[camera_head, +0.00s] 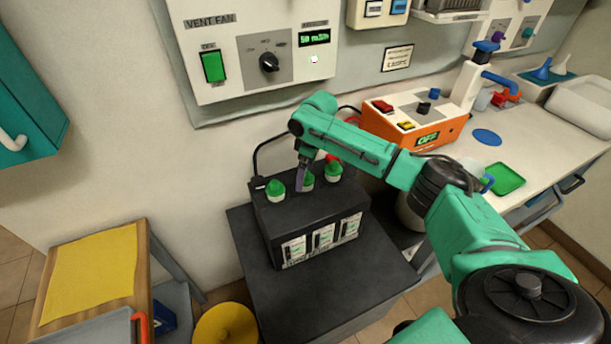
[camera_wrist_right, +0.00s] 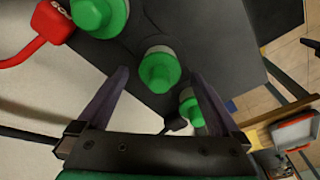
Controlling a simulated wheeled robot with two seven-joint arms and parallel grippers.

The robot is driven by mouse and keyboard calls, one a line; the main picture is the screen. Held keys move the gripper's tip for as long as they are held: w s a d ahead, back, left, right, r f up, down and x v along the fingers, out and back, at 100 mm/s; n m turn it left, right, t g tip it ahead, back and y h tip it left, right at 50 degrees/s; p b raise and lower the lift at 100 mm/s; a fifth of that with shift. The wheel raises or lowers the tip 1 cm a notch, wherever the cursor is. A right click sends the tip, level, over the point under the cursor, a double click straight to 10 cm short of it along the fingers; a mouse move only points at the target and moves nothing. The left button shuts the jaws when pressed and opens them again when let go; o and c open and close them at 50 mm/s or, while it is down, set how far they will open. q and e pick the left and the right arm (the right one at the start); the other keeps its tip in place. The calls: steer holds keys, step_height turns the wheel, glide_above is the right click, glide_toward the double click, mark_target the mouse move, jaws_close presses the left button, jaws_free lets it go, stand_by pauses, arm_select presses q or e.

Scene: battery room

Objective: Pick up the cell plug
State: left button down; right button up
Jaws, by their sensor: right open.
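The black battery (camera_head: 305,222) stands on a dark stand with three green cell plugs in a row on its top: left (camera_head: 275,189), middle (camera_head: 308,181) and right (camera_head: 333,170). My right gripper (camera_head: 302,182) points down at the middle plug, and a finger partly covers that plug. In the right wrist view the open fingers (camera_wrist_right: 160,76) stand on either side of the middle plug (camera_wrist_right: 159,70), with clear gaps and nothing gripped. One finger lies between the middle plug and the head view's left plug (camera_wrist_right: 191,108). I cannot tell the exact height.
A red clamp (camera_wrist_right: 38,35) with a cable sits beside the right plug. A black cable (camera_head: 256,160) reaches the battery's left side. The stand (camera_head: 345,293) has free room in front. An orange charger (camera_head: 408,125) sits on the bench, and a wooden table (camera_head: 88,280) is at left.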

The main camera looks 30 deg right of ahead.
steer(key=shift+w, duration=0.1)
steer(key=c, duration=1.4)
step_height(320, 180, up, 20)
steer(key=b, duration=0.1)
